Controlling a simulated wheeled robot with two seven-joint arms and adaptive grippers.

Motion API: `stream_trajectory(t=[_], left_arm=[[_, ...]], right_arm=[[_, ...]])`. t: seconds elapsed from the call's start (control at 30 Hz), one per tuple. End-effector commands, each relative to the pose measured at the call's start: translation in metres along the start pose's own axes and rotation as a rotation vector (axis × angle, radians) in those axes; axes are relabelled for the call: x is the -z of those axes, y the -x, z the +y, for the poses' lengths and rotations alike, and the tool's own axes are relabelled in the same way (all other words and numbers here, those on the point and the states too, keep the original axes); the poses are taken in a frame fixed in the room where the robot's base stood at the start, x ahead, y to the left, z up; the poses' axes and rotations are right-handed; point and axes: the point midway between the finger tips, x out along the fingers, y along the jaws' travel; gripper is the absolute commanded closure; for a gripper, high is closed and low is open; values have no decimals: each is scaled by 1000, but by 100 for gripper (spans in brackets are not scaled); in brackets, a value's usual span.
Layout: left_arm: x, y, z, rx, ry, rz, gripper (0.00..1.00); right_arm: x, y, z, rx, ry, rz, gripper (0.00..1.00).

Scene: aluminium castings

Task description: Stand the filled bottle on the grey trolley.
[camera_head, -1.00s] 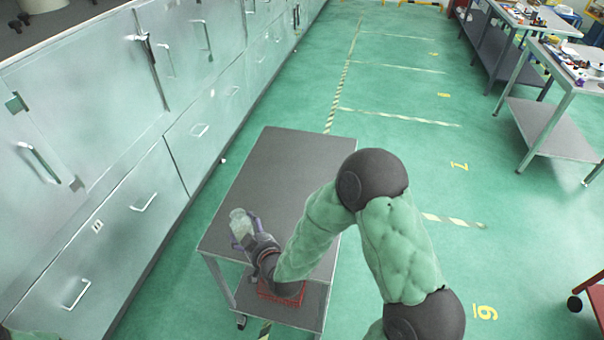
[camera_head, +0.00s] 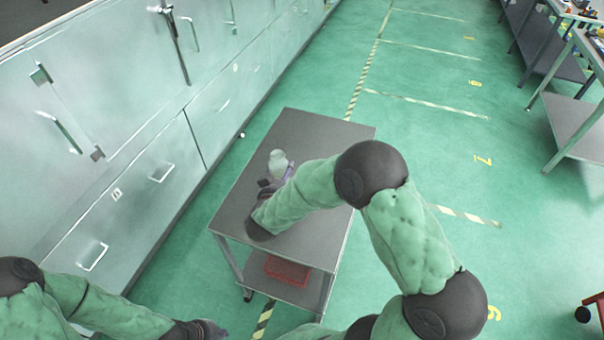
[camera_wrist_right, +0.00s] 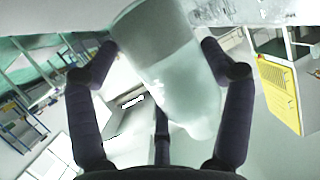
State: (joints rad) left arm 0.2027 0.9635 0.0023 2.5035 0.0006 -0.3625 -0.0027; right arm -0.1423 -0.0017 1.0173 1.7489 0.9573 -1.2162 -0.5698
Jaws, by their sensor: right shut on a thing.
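The bottle (camera_head: 278,161) is pale and translucent; in the head view it is above or on the top of the grey trolley (camera_head: 310,124). My right gripper (camera_head: 287,174) is shut on it. In the right wrist view the bottle (camera_wrist_right: 172,75) sits between the fingers of my right gripper (camera_wrist_right: 160,62), tilted in the picture. Whether its base touches the trolley top cannot be told. My left gripper (camera_head: 210,330) is at the bottom edge of the head view, away from the trolley; its fingers are not clear.
A red crate (camera_head: 287,271) is on the trolley's lower shelf. Grey cabinets (camera_head: 120,150) with handles line the left. A workbench (camera_head: 580,120) stands at the right. The trolley top around the bottle is bare. Green floor (camera_head: 430,140) is open to the right.

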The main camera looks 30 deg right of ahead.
Motion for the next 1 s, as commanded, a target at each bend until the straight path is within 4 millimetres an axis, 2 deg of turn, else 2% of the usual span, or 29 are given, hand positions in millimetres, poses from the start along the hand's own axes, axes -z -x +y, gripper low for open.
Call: stream_trajectory(t=[0.03,0.3,0.5,0.6,0.87,1.0], left_arm=[[0,-5,-2,0,0,0,100],[0,-18,-6,0,0,0,100],[1,-28,-10,0,0,0,100],[1,-31,-11,0,0,0,100],[1,-34,-12,0,0,0,100],[2,-40,-14,0,0,0,100]], right_arm=[[-3,-14,6,-6,-2,0,58],[-8,-73,24,-4,-1,0,58],[-31,-108,32,-2,-1,-1,58],[-37,-118,35,-1,-1,0,58],[-44,-131,38,0,0,2,58],[-62,-141,39,1,2,-2,58]])
